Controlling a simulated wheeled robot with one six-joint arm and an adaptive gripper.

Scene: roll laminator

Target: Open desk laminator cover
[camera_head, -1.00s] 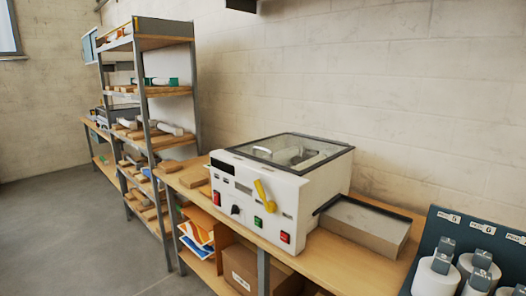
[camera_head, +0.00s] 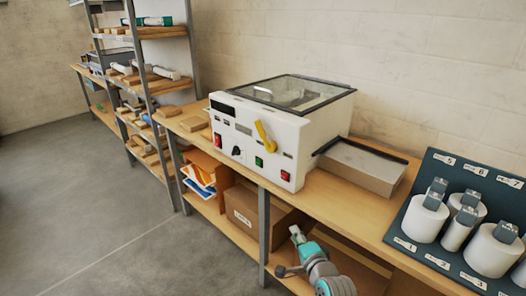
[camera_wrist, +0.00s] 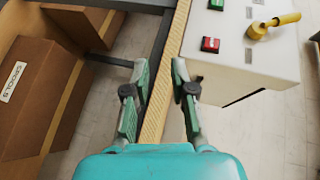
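The desk laminator (camera_head: 240,150) is a white box on the wooden bench. Its cover (camera_head: 318,98) is a clear pane in a dark frame, lying flat and closed on top. A yellow handle (camera_head: 265,137) is on the front panel, among red and green switches; it also shows at the upper right of the wrist view (camera_wrist: 272,28). My gripper (camera_head: 296,234) is low in front of the bench, below the laminator. In the wrist view its two fingers (camera_wrist: 160,88) are apart with nothing between them. The cover is not visible in the wrist view.
A cardboard box (camera_head: 250,212) sits on the shelf under the bench. A grey-topped box (camera_head: 360,167) stands right of the laminator. A dark rack with white rolls (camera_head: 424,220) is farther right. Shelving (camera_head: 160,85) stands at left; the floor in front is clear.

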